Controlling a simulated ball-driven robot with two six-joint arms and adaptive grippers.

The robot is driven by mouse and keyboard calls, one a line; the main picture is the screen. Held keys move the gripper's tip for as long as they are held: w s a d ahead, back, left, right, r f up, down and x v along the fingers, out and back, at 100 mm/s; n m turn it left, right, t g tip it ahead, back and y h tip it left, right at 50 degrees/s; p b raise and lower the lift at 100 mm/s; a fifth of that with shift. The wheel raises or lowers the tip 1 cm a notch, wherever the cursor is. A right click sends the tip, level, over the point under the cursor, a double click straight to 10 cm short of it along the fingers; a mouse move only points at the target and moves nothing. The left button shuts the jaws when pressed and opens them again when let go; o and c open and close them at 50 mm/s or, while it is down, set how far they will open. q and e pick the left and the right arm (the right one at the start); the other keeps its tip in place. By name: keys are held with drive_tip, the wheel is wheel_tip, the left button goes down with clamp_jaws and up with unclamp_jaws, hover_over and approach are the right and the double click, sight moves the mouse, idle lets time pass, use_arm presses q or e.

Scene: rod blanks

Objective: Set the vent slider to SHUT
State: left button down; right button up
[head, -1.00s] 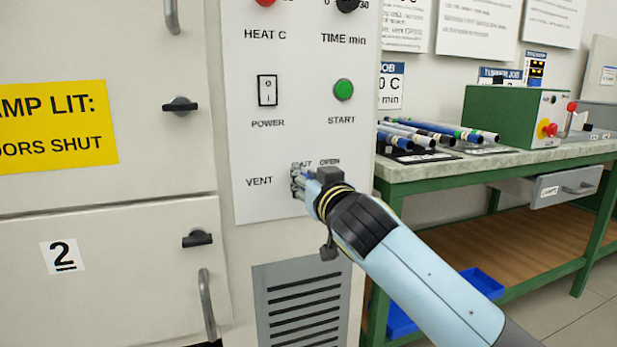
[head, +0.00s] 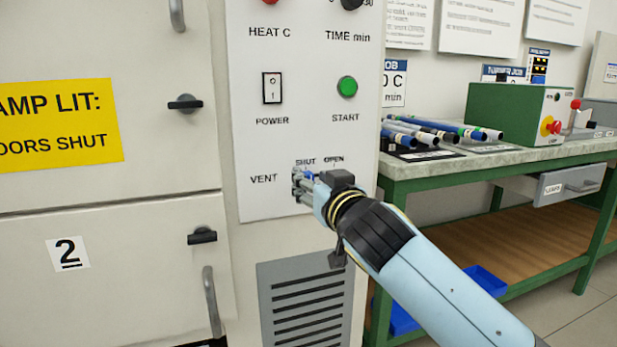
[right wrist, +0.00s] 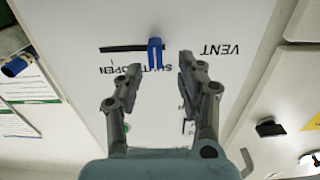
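The vent slider (right wrist: 155,53) is a blue tab on a dark slot (right wrist: 122,48), seen upside down in the right wrist view. It stands at the slot end by the SHUT label, with the bare slot running towards OPEN. In the head view the SHUT label (head: 305,162) and OPEN label (head: 334,160) show above my right gripper (head: 297,184), which hides most of the slot. In the right wrist view my right gripper (right wrist: 161,67) is open, one finger on either side of the slider, with gaps showing. My left gripper is not in view.
The white control panel (head: 250,140) also carries a power switch (head: 272,88) and a green start button (head: 347,87). A vent grille (head: 308,300) lies below. Cabinet doors with handles are at left. A green-framed bench (head: 440,168) with several rods stands at right.

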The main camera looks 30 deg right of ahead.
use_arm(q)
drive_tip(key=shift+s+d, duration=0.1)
use_arm(e)
drive_tip(key=v, duration=0.9)
drive_tip(key=shift+s+a, duration=0.15)
